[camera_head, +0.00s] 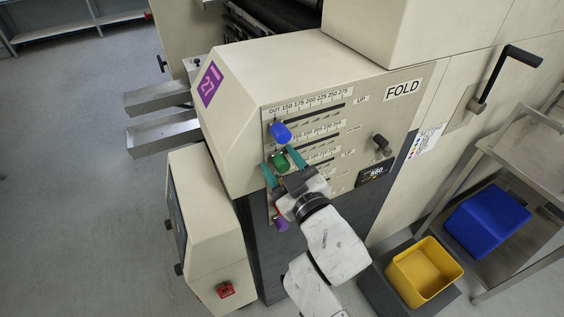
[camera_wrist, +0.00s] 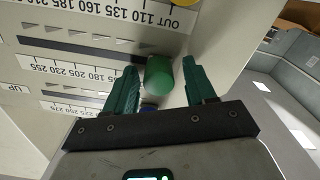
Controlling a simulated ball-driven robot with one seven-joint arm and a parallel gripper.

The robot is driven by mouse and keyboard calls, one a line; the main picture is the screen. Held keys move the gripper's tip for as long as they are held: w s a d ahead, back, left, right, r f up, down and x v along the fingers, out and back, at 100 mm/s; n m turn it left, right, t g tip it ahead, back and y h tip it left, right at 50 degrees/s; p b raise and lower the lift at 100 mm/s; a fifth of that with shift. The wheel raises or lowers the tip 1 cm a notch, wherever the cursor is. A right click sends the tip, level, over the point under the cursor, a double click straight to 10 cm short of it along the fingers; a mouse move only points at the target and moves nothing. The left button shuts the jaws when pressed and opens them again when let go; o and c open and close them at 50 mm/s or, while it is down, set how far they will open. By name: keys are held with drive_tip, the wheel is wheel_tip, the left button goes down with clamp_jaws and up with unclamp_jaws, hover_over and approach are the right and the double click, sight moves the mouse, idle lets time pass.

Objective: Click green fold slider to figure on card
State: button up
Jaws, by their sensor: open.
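The green fold slider (camera_head: 281,162) is a round knob at the left end of its scale on the machine's fold panel (camera_head: 402,88). It also shows in the wrist view (camera_wrist: 159,76), sitting between the teal fingers of my gripper. My gripper (camera_head: 283,159) is open around the green knob, one finger on each side; a narrow gap shows at both sides. The blue slider knob (camera_head: 281,132) sits just above. A purple knob (camera_head: 280,225) shows below, and my gripper partly hides the lower rows. The card (camera_head: 426,140) is a white sheet with coloured marks right of the panel; its figures are too small to read.
A black knob (camera_head: 382,143) and a small display (camera_head: 375,173) sit right of the scales. A crank handle (camera_head: 505,70) juts out at the upper right. A yellow bin (camera_head: 424,272) and a blue bin (camera_head: 487,221) stand at the lower right.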

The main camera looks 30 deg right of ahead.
drive_tip(key=shift+c, duration=0.3)
clamp_jaws()
drive_tip(key=shift+d, duration=0.1)
